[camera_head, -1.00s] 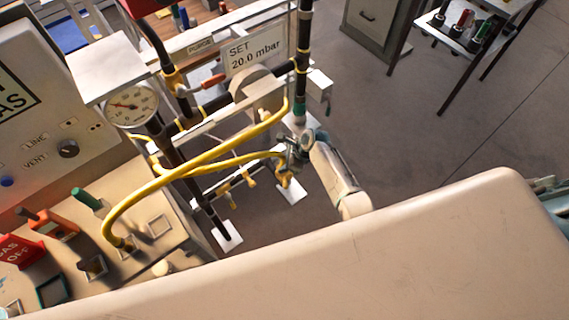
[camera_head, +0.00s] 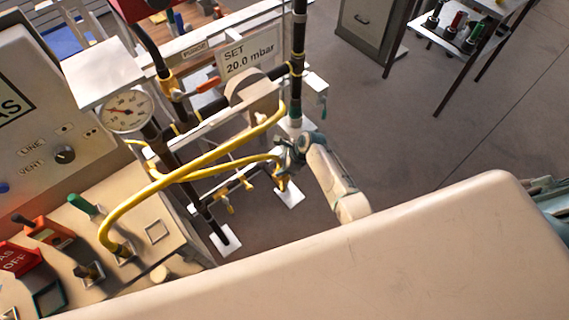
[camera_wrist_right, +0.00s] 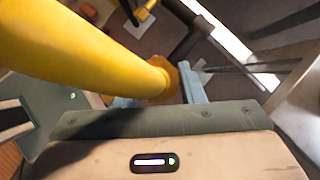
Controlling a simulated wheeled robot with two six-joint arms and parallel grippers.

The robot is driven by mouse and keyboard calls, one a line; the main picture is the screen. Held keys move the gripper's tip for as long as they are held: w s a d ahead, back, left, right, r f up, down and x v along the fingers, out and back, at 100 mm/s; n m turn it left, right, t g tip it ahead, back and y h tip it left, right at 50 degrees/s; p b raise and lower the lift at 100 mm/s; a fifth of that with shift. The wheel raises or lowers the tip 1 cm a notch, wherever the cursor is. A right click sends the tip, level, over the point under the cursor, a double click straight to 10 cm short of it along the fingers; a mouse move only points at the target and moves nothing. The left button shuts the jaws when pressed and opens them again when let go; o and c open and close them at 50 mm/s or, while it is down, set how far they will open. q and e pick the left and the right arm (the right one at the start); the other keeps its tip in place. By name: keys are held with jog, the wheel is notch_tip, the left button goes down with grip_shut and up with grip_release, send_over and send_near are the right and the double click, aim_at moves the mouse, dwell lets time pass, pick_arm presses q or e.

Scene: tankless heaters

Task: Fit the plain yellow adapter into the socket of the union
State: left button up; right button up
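My right gripper (camera_head: 284,166) is at the lower end of the pipe frame, at the end of the yellow hose (camera_head: 205,160). In the right wrist view, the hose runs down to a yellow adapter (camera_wrist_right: 165,84) between my two blue-grey fingers (camera_wrist_right: 158,96). The fingers appear shut on it. Its front end is hidden from the wrist camera. I cannot make out the union or its socket clearly; dark pipes with yellow bands (camera_head: 240,180) are close by. My left gripper is not in view.
A pressure gauge (camera_head: 128,110) and a sign reading 20.0 mbar (camera_head: 250,58) stand left of and above the gripper. A control bench (camera_head: 130,215) with knobs is at left. A vertical black pipe (camera_head: 298,50) rises behind the gripper. Open floor (camera_head: 430,150) lies to the right.

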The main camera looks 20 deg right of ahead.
jog(key=shift+s+a+f+g, duration=0.2)
jog(key=shift+s+f+g, duration=0.1)
jog(key=shift+s, duration=0.35)
jog(key=shift+d+r, duration=0.15)
jog(key=shift+r, duration=0.15)
jog(key=v, duration=1.2)
jog(key=shift+w, duration=0.2)
